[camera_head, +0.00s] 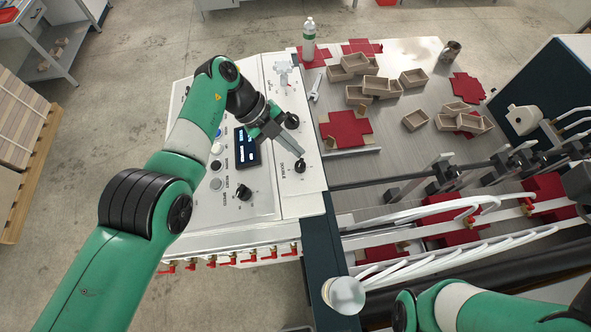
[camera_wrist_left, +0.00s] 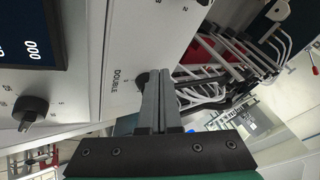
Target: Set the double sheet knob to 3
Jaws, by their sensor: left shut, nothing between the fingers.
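The double sheet knob (camera_head: 300,166) is a small black knob on the white control panel (camera_head: 262,200), with the word DOUBLE beside it. My left gripper (camera_head: 299,152) is shut and empty, its fingertips right at this knob. In the left wrist view the shut fingers (camera_wrist_left: 158,76) cover most of the knob (camera_wrist_left: 141,79), and only its edge shows. I cannot tell whether the fingers touch it. Its pointer and most of its scale are hidden or too small to read.
Another black knob (camera_head: 291,120) is above, and a third (camera_head: 243,193) is at lower left, near a dark display (camera_head: 246,147). The metal table (camera_head: 395,135) on the right carries several brown boxes (camera_head: 383,87) and red sheets. My right arm enters at the bottom right.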

